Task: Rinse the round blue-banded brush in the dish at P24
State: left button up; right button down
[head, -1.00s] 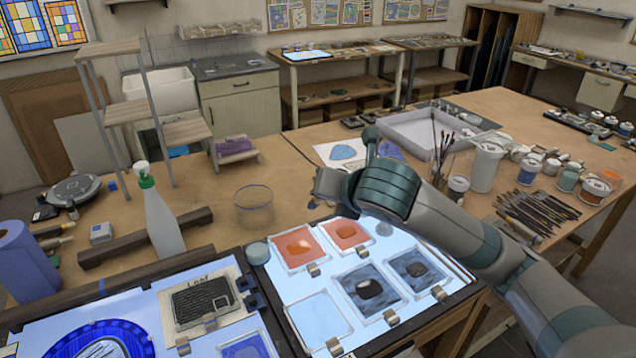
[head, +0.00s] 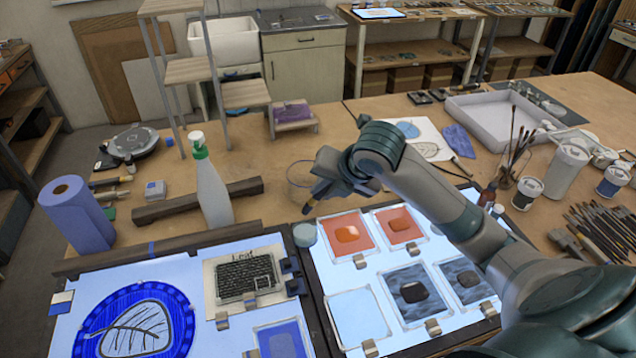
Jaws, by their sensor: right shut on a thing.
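My right gripper (head: 322,184) comes in from the right and is shut on a thin brush (head: 308,205). Only a short dark lower part of the brush shows below the fingers, pointing down; its band is too small to make out surely. A clear round glass dish (head: 296,170) stands on the table just behind and left of the gripper, partly hidden by it. I cannot tell whether the brush touches the dish. My left gripper is not in view.
A small pale round pot (head: 304,235) sits near the lit panel with glass tiles (head: 360,310). A brush jar (head: 506,178) stands right.

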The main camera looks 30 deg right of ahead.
jog(key=shift+f, duration=0.15)
notch_tip(320, 180, down, 8)
jog(key=w+a, duration=0.1)
dwell(1.0)
jog(key=shift+s+a, duration=0.3)
dwell(1.0)
jog(key=shift+w, duration=0.1)
jog(key=shift+w+d, duration=0.45)
jog(key=shift+d, duration=0.05)
jog(key=shift+s+a, duration=0.1)
dwell(0.4)
